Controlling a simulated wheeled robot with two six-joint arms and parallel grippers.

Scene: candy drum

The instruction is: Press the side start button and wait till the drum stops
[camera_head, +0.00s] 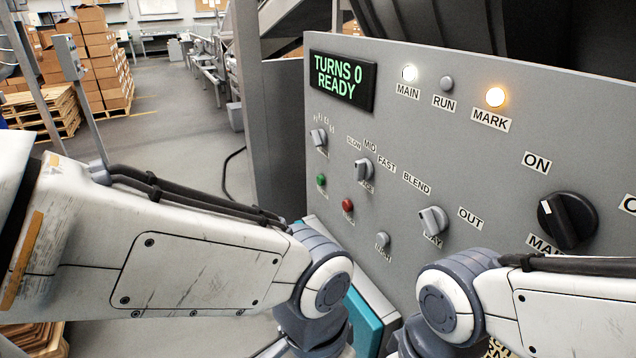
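A grey control panel (450,130) fills the right side of the view. Its display (342,79) reads "TURNS 0 READY". The MAIN lamp (409,73) glows white, the RUN lamp (446,83) is grey and unlit, and the MARK lamp (495,97) glows amber. A small green button (321,181) and a red button (347,205) sit at the panel's left; their labels are too small to read. I cannot tell which control is the side start button. The drum cannot be made out clearly. Both my arms reach across the bottom, but both grippers are out of view.
A large black knob (567,220) is at the right, below "ON". Smaller grey knobs include one at SLOW/MID/FAST (363,169) and one by OUT (433,221). A teal-edged box (363,318) stands below the panel.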

